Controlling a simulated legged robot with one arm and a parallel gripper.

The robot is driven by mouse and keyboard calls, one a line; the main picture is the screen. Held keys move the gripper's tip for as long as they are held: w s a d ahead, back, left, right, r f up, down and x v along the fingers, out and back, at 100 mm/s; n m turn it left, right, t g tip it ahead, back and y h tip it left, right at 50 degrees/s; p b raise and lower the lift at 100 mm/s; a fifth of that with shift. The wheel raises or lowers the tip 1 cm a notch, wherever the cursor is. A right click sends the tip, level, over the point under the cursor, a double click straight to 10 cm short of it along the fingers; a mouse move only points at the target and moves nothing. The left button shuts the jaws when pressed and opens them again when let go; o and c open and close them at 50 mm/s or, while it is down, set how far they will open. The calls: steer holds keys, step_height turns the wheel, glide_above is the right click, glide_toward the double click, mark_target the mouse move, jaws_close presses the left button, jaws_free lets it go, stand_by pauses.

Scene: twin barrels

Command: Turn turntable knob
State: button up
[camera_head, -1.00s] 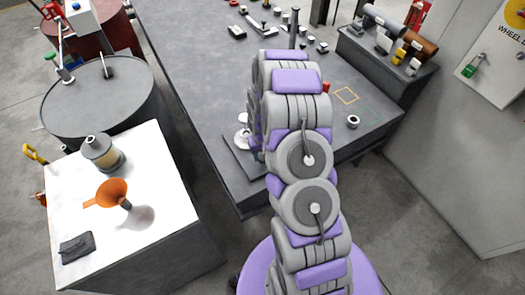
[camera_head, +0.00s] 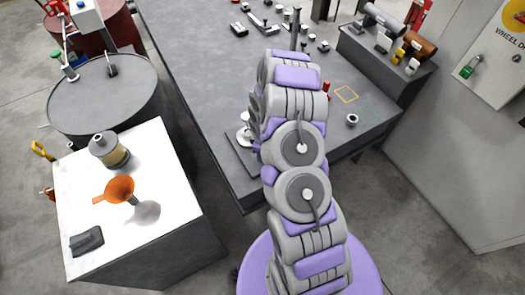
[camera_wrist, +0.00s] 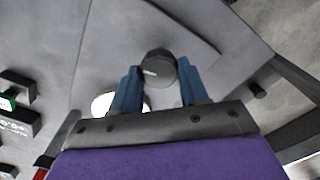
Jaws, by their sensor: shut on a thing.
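A dark round knob (camera_wrist: 158,70) with a small pale mark on top shows in the wrist view. My gripper (camera_wrist: 158,84) has its blue fingers on either side of the knob and is shut on it. A flat grey plate (camera_wrist: 185,35) lies around and beyond the knob. A shiny white round part (camera_wrist: 104,103) shows just left of the left finger. In the head view, a silvery turntable-like piece (camera_head: 244,133) stands on the workbench's near left corner, partly behind my arm. My gripper and the knob are hidden behind my arm there.
The dark workbench (camera_head: 205,75) holds small metal parts at its far end. At left are a white-topped stand (camera_head: 80,205) with an orange funnel (camera_head: 119,189) and a jar (camera_head: 108,152), and a dark barrel (camera_head: 100,95). A grey cabinet (camera_head: 450,150) stands at right.

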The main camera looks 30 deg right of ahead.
steer(key=n, duration=0.4)
steer(key=shift+s+n, duration=0.1)
steer(key=shift+n, duration=2.2)
steer(key=o, duration=1.1)
steer(key=shift+d, duration=0.15)
steer(key=shift+c, duration=0.2)
steer(key=shift+r, duration=0.1)
steer(key=shift+r, duration=0.35)
step_height(320, 180, up, 16)
steer(key=p, duration=0.1)
steer(key=shift+r, duration=0.2)
